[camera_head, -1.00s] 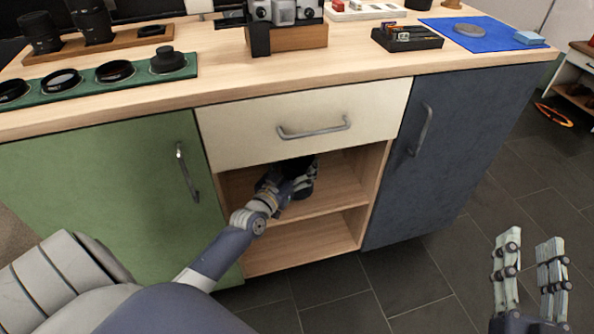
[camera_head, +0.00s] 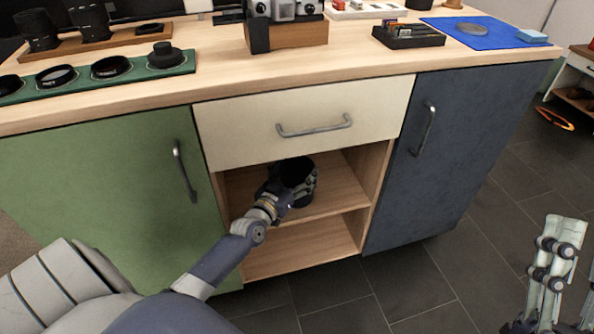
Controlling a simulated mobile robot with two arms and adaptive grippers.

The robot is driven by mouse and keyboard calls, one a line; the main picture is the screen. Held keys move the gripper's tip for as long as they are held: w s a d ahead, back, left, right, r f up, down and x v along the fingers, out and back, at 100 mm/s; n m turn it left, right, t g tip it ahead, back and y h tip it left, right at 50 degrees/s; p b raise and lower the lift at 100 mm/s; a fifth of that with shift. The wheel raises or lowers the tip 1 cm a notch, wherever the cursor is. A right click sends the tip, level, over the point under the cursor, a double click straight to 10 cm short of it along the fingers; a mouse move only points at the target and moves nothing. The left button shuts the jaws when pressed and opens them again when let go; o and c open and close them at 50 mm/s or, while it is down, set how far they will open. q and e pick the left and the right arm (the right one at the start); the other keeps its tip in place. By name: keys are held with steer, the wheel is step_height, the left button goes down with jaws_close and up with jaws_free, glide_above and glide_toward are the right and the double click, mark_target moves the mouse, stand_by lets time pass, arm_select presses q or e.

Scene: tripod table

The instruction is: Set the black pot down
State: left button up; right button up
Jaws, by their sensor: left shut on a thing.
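The black pot (camera_head: 297,170) is in the upper open compartment of the cabinet, below the cream drawer. My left gripper (camera_head: 304,188) reaches into this compartment and is shut on the pot. The gripper's fingers and wrist hide part of the pot. I cannot tell whether the pot's underside touches the wooden shelf (camera_head: 342,190). My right gripper (camera_head: 568,262) is at the lower right, over the floor, away from the cabinet. Its fingers look apart with nothing between them, and it is partly cut off by the picture's edge.
The cream drawer (camera_head: 316,118) is shut above the compartment. A green door (camera_head: 100,200) stands left and a dark blue door (camera_head: 455,150) right, both shut. The shelf to the right of the pot is bare. The lower compartment (camera_head: 300,245) looks empty. Lens rings, cameras and a blue mat (camera_head: 490,38) are on top.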

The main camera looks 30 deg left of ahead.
arm_select(q)
steer(key=o, duration=1.4)
steer(key=shift+c, duration=0.2)
